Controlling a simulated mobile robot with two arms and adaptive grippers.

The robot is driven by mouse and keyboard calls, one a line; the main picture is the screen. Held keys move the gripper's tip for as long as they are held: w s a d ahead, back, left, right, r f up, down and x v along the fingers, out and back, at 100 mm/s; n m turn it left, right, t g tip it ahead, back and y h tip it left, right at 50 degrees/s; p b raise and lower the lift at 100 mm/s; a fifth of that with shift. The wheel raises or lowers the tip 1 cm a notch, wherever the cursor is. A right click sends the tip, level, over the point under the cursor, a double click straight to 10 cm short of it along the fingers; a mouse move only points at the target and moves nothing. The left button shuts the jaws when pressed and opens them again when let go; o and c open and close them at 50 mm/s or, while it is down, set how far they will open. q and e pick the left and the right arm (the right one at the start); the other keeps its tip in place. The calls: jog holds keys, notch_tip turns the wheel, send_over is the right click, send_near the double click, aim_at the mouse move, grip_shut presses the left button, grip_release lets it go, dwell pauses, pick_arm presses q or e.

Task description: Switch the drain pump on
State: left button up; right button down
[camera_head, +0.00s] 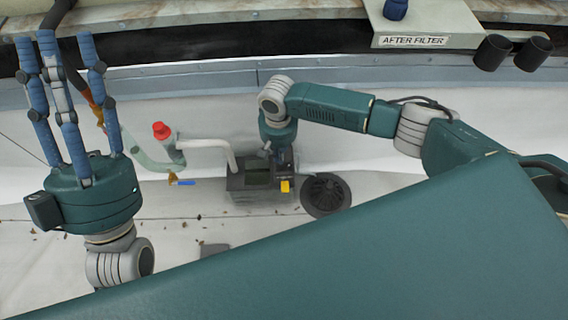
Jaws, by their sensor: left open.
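A dark box-shaped unit (248,183), which looks like the drain pump, sits on the white floor in the middle of the view. A small yellow part (285,186) is on its right front; I cannot tell if it is the switch or which way it is set. My left gripper (56,60) is at the far left, its blue fingers spread and pointing up, open and empty, well away from the pump. My right arm reaches in from the right and bends down just above the pump. The right gripper (275,150) is mostly hidden below its wrist, at the pump's top right.
A round black grille (326,195) lies right of the pump. A pale pipe (210,146) with a red knob (161,131) and a blue handle (184,183) is to the left. A ledge behind carries an "AFTER FILTER" label (413,41). Small debris dots the floor.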

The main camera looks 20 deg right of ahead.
aim_at(279, 166)
jog(key=shift+r, duration=0.25)
jog(key=shift+r+p, duration=0.2)
jog(key=shift+p, duration=0.3)
jog(key=shift+r+p, duration=0.4)
jog(key=shift+p, duration=0.1)
jog(key=shift+r+p, duration=0.4)
jog(key=shift+p, duration=0.15)
pick_arm(q)
jog(key=w+f+g+y, duration=0.2)
jog(key=w+f+g, duration=0.2)
jog(key=f, duration=0.5)
jog(key=w+f+g+y, duration=0.1)
jog(key=w+f+g, duration=0.3)
jog(key=f, duration=0.5)
jog(key=shift+w+f+g+y+p, duration=0.25)
jog(key=shift+g+y+p, duration=0.15)
jog(key=shift+g, duration=0.7)
pick_arm(e)
jog(key=shift+r, duration=0.3)
